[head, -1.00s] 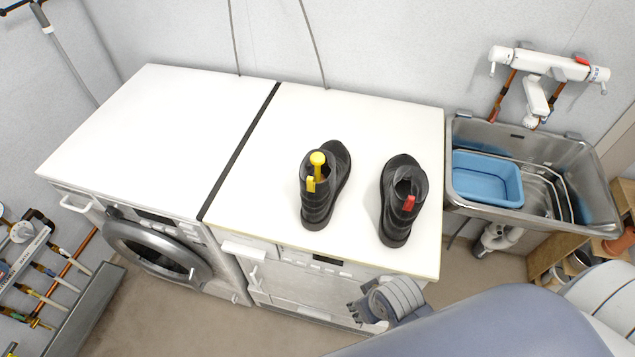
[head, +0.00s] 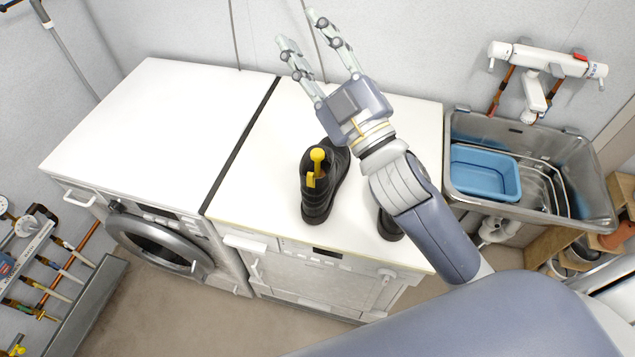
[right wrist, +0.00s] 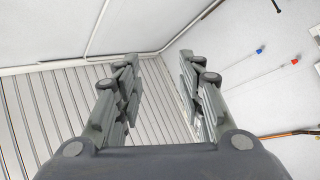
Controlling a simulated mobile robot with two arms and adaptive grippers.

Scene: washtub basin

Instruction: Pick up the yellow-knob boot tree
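The yellow-knob boot tree (head: 317,156) stands in the left black boot (head: 318,196), with its round knob above the boot opening. The boot stands on the white right-hand machine top (head: 270,165). My right gripper (head: 298,26) is raised over the back of this top, above and behind the boot, with its fingers pointing up and away. It is open and empty; the right wrist view shows its two fingers (right wrist: 160,80) apart with only wall and ribbed surface beyond. My right arm hides most of the second boot (head: 388,226). My left gripper is not in view.
A steel sink (head: 600,200) with a blue basin (head: 485,172) is at the right, under a white tap (head: 548,68). A second white machine top (head: 150,110) at the left is bare. Pipes with valves (head: 50,260) are at the far left.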

